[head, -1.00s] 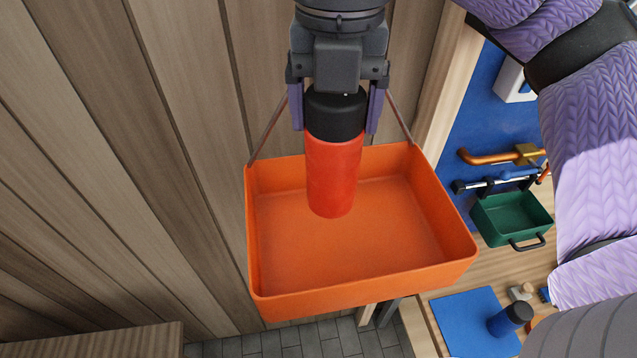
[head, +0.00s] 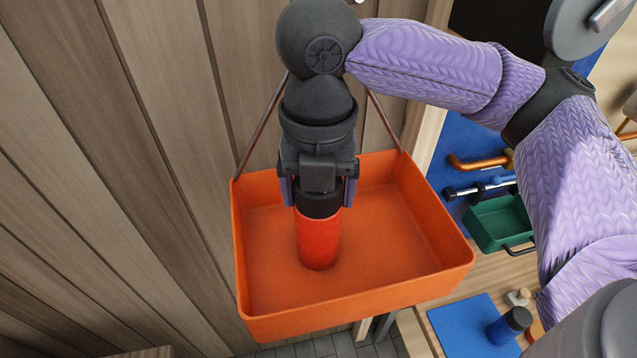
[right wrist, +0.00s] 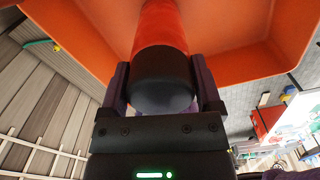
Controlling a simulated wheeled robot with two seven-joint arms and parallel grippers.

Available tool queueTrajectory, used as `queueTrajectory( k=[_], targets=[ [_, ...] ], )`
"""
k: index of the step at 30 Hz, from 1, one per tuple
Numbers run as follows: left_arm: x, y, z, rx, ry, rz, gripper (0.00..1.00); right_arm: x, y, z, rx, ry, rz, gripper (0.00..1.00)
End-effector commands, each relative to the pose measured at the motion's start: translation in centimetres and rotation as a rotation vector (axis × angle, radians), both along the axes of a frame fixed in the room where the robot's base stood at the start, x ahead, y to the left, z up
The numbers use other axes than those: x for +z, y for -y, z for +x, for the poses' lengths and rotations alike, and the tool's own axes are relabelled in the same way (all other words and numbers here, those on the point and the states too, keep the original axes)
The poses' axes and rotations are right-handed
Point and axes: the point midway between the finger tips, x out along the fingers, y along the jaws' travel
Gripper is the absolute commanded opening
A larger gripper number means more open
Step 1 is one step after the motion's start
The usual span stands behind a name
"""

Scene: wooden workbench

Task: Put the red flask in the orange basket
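The red flask (head: 318,240) has a black cap and hangs upright inside the orange basket (head: 400,285), cap up. My right gripper (head: 319,195) is shut on the cap from above, one purple finger on each side. In the right wrist view the cap (right wrist: 163,82) sits between the fingers, with the red body (right wrist: 160,28) beyond it and the orange basket wall (right wrist: 235,55) around. I cannot tell whether the flask's bottom touches the basket floor. My left gripper is not in view.
The basket hangs by straps against a wood-plank wall (head: 130,150). To the right are a green bin (head: 498,222), an orange handle (head: 480,162), a blue mat (head: 470,325) and a blue bottle (head: 508,326) on the workbench. The rest of the basket is empty.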

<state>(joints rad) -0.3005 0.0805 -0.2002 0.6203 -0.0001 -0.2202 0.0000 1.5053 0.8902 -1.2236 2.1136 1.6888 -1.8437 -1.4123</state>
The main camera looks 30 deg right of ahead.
Motion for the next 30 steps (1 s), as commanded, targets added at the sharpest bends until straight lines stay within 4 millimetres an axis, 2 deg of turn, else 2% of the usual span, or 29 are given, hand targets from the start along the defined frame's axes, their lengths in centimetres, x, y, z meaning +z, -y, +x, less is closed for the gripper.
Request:
queueTrajectory(
  k=[1, 3, 11, 14, 18, 22, 25, 30],
  targets=[
    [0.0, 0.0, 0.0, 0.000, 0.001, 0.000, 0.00, 0.0, 0.0, 0.0, 0.000, 0.000, 0.000, 0.91],
    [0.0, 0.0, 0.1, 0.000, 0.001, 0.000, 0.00, 0.0, 0.0, 0.0, 0.000, 0.000, 0.000, 1.00],
    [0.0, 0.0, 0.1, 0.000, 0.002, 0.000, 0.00, 0.6, 0.0, 0.0, -0.001, 0.002, 0.000, 1.00],
    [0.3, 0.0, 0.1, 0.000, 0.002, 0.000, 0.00, 2.8, 0.0, 0.1, -0.001, 0.004, 0.000, 1.00],
    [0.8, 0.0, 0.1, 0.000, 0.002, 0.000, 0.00, 7.1, -0.1, 0.1, 0.001, 0.005, 0.002, 1.00],
    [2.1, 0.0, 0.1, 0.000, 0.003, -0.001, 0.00, 10.6, 0.0, 0.0, -0.002, 0.004, -0.001, 1.00],
    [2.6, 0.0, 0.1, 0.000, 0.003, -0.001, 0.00, 12.0, 0.0, 0.0, -0.001, 0.001, -0.002, 1.00],
    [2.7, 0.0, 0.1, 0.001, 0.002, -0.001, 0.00, 12.5, 0.0, 0.0, 0.001, 0.000, -0.001, 1.00]
  ],
)
